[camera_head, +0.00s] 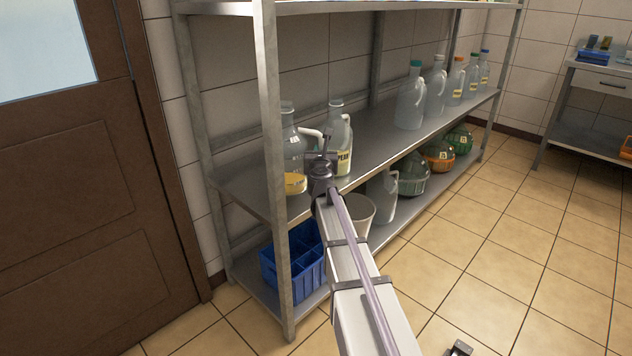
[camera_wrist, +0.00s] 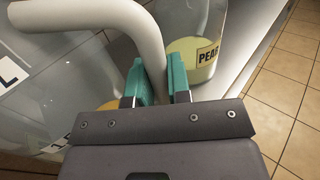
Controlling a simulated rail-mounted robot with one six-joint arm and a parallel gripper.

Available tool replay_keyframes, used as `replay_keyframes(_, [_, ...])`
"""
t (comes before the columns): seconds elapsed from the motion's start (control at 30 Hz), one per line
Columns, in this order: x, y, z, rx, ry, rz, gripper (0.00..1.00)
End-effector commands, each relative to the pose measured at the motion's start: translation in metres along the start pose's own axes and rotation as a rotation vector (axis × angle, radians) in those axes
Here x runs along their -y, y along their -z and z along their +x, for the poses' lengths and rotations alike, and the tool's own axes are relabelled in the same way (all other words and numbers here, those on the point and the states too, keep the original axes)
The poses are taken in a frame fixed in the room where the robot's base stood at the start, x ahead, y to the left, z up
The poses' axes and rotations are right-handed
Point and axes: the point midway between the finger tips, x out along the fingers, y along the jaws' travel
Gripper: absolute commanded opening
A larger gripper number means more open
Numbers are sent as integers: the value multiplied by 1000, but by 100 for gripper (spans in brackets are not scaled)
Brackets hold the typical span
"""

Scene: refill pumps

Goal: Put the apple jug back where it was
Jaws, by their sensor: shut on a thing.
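My gripper (camera_head: 322,162) is at the front of the middle shelf, shut on the thick white handle of a clear jug (camera_head: 292,148) with amber liquid low inside. I take it for the apple jug; its label is not fully readable. In the wrist view the green finger pads (camera_wrist: 162,82) close around the white handle (camera_wrist: 150,42), with the jug's clear body (camera_wrist: 60,85) at the left. I cannot tell whether its base touches the shelf. The pear jug (camera_head: 338,130), labelled PEAR, stands close on the right, with pale yellow liquid (camera_wrist: 195,60).
The middle shelf (camera_head: 375,155) is bare between the pear jug and several jugs (camera_head: 410,100) farther right. A metal post (camera_head: 270,130) stands just left of the amber jug. Below are a blue crate (camera_head: 295,262), a white bucket (camera_head: 360,212), a jug (camera_head: 384,195) and round bottles (camera_head: 413,175).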

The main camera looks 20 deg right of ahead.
Motion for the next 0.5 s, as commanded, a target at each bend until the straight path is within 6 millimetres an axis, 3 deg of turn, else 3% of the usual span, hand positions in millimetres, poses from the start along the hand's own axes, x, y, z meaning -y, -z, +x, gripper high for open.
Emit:
replay_keyframes(0.07, [0, 1, 0, 0, 0, 1, 0])
replay_keyframes(0.27, [0, 39, 0, 0, 1, 1, 0])
replay_keyframes(0.5, [0, 35, 0, 0, 1, 1, 0])
